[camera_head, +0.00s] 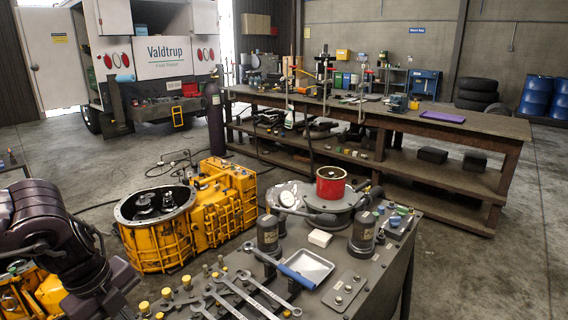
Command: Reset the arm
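My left arm shows at the lower left as dark, bent links. It runs down past the bottom edge, beside the yellow transmission housing (165,247). No fingers of my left gripper can be made out in the picture. My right arm and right gripper do not show. The transmission housing stands on the floor with its round, open bell facing up and a shaft inside. A second yellow housing part (225,195) adjoins it at the right.
A long wooden bench (480,125) stands behind. Hoses lie on the floor; open floor is at the right.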

